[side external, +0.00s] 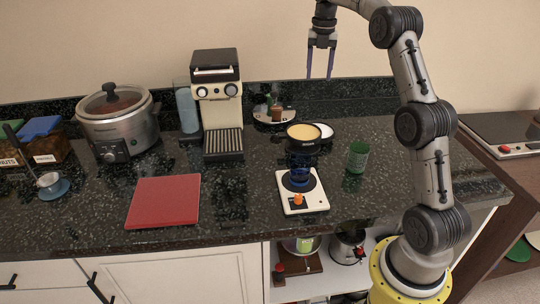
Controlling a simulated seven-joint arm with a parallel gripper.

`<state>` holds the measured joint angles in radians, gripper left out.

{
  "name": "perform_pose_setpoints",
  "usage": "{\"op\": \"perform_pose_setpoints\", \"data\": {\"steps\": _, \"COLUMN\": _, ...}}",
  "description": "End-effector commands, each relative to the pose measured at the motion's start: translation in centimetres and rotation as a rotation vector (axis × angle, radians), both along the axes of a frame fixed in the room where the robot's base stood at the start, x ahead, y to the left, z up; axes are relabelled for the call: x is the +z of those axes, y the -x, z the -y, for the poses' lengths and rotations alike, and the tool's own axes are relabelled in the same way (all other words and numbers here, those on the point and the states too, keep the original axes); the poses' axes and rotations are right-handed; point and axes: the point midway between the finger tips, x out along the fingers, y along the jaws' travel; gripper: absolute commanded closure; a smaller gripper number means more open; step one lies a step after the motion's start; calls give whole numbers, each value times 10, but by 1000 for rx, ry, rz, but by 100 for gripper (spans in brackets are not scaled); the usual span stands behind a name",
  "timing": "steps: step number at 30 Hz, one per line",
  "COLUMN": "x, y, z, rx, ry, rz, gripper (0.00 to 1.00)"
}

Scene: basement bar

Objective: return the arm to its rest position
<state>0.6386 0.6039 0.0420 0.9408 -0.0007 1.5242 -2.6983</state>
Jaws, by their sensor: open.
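My gripper (320,67) is in the side external view, high above the counter near the back wall. It points down, its two fingers are apart, and nothing is between them. My arm rises from its yellow base at the lower right and bends over at the top. The gripper is clear of all the objects below it.
The air around my gripper is free.

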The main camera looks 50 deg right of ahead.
Motion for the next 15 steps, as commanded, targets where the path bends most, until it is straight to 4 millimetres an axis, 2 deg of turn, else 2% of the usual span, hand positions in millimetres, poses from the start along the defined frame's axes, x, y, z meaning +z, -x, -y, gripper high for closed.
{"op": "perform_pose_setpoints", "data": {"steps": 1, "x": 24, "y": -5, "z": -14, "rx": 27, "ry": 26, "rz": 35, "gripper": 40}}
{"op": "perform_pose_setpoints", "data": {"steps": 3, "x": 53, "y": -5, "z": -44, "rx": 73, "ry": 47, "rz": 69, "gripper": 40}}
{"op": "perform_pose_setpoints", "data": {"steps": 6, "x": 88, "y": 7, "z": -91, "rx": 140, "ry": 69, "rz": 109, "gripper": 40}}
{"op": "perform_pose_setpoints", "data": {"steps": 10, "x": 118, "y": 32, "z": -148, "rx": 126, "ry": 81, "rz": 167, "gripper": 40}}
{"op": "perform_pose_setpoints", "data": {"steps": 15, "x": 136, "y": 78, "z": -211, "rx": -17, "ry": 64, "rz": 253, "gripper": 40}}
